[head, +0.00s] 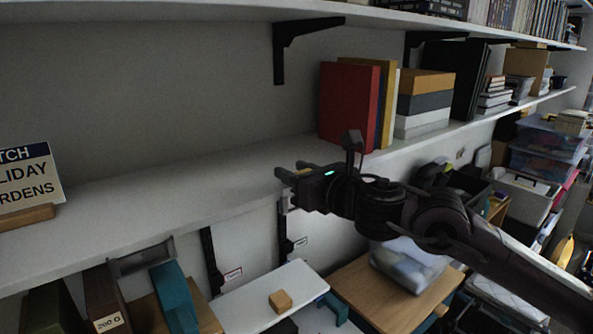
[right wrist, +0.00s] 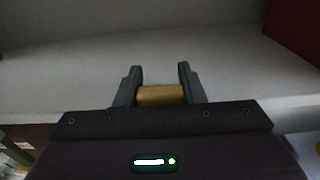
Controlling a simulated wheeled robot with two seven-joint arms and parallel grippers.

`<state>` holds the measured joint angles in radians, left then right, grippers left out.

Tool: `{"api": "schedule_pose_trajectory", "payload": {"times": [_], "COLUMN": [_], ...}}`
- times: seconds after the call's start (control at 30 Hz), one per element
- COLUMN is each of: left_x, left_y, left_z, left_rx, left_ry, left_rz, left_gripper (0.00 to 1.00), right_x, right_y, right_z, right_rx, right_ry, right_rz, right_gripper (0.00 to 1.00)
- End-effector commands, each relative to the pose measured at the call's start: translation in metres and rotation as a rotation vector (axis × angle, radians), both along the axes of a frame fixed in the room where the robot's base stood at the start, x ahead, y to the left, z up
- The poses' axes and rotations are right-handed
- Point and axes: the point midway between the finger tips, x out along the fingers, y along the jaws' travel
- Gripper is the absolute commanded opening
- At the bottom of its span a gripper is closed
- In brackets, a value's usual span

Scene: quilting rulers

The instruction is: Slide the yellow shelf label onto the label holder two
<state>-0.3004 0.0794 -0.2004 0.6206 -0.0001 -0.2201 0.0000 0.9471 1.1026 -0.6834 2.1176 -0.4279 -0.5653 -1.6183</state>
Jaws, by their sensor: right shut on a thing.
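My right gripper (head: 280,183) reaches in from the right, at the front edge of the long middle shelf. It also shows in the right wrist view (right wrist: 158,75), its two dark fingers shut on a yellow-brown block-like piece (right wrist: 160,95), which seems to be the yellow shelf label. Only a sliver of that piece shows in the head view (head: 304,172). I cannot make out label holder two for certain; the gripper covers part of the shelf edge. My left gripper is not in view.
A sign (head: 28,180) stands at left. Below are a white surface with a small wooden block (head: 280,301) and teal things (head: 173,298).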

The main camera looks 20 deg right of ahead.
Motion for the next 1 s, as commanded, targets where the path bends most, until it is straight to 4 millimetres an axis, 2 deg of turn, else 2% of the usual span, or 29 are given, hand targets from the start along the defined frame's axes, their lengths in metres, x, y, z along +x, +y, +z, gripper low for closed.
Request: {"api": "schedule_pose_trajectory", "payload": {"times": [0.37, 0.4, 0.6, 0.87, 1.0], "left_x": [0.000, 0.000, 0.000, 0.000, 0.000], "left_y": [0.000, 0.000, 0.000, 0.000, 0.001], "left_z": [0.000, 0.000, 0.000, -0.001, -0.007], "left_rx": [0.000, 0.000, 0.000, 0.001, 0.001], "left_ry": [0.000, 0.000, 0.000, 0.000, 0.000], "left_rz": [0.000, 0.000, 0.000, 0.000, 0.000], "left_gripper": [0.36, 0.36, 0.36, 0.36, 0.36], "right_x": [0.000, 0.000, 0.000, -0.001, -0.011], "right_y": [0.000, 0.000, 0.000, 0.000, -0.005], "right_z": [-0.006, -0.006, -0.005, -0.005, -0.006], "right_rx": [-0.001, -0.002, -0.001, 0.000, -0.002], "right_ry": [0.003, 0.003, 0.003, 0.001, -0.002], "right_rz": [0.000, 0.000, 0.000, 0.000, -0.001], "right_gripper": [0.19, 0.37, 0.61, 0.61, 0.61]}}
